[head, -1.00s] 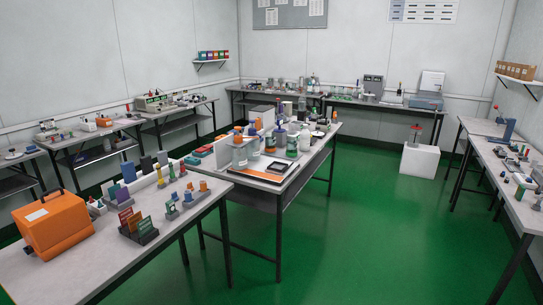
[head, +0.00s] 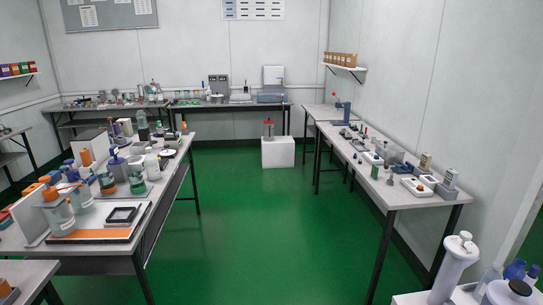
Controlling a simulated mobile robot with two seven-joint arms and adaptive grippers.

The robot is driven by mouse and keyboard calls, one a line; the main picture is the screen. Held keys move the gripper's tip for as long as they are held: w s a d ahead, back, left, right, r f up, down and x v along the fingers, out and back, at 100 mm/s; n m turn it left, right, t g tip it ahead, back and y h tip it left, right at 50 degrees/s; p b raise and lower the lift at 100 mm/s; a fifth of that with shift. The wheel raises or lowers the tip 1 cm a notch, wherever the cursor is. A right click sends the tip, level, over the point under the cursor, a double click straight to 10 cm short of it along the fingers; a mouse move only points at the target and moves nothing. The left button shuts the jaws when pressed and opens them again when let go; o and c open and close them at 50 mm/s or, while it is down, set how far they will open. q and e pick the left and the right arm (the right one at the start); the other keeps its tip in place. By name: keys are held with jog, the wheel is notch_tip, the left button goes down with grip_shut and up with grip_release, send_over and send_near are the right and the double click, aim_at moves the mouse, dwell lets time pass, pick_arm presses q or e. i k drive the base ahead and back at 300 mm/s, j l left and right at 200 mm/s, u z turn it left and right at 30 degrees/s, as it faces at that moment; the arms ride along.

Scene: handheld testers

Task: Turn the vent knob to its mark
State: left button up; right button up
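I cannot make out for certain which thing is the vent knob, and no mark is legible at this distance. A white round-topped vessel (head: 508,293) with a dark knob (head: 520,287) on top is partly in view at the bottom right, cut off by the frame's lower edge. A tall white column-shaped device (head: 452,265) stands beside it to the left. Neither of my grippers shows in the head view.
A long bench (head: 147,243) with bottles and trays runs along the left. Another bench (head: 405,197) with small testers stands along the right wall. Green floor (head: 255,235) between them is clear up to the white block. Bottles (head: 515,270) stand at the bottom right.

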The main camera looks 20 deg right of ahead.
aim_at(465, 236)
jog(key=i+z, duration=0.65)
jog(key=i+j+z, duration=0.2)
jog(key=i+z, duration=0.35)
jog(key=z, duration=0.25)
jog(key=i+j+z, duration=0.15)
jog(key=z, duration=0.3)
jog(key=i+j+z, duration=0.15)
jog(key=z, duration=0.3)
jog(key=k+j, duration=0.05)
jog(key=j, duration=0.05)
